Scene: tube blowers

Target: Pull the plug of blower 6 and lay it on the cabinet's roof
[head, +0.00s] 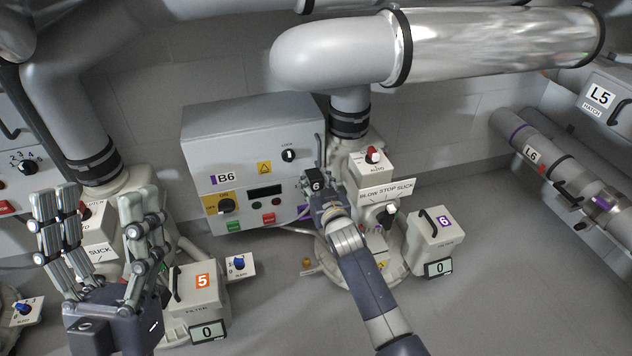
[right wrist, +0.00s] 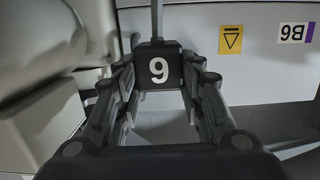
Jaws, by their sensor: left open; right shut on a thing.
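The dark plug (head: 316,184) marked 6 is held in my right gripper (head: 322,190), in front of the lower right edge of cabinet B6 (head: 255,165). In the right wrist view the plug (right wrist: 159,68) sits between both fingers of the right gripper (right wrist: 160,85), its number upside down. A grey cord or rod rises from it there. I cannot tell whether the plug is still in a socket. The cabinet's roof (head: 250,112) is bare. Blower 6 (head: 372,172) stands right of the cabinet. My left gripper (head: 100,215) is open and empty at the left, before blower 5.
A large pipe (head: 340,55) runs above blower 6 and over the cabinet's right end. Filter box 6 (head: 434,235) stands to the right and filter box 5 (head: 195,285) to the left. Pipe L6 (head: 545,150) lies at the right. Floor (head: 510,260) is open at front right.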

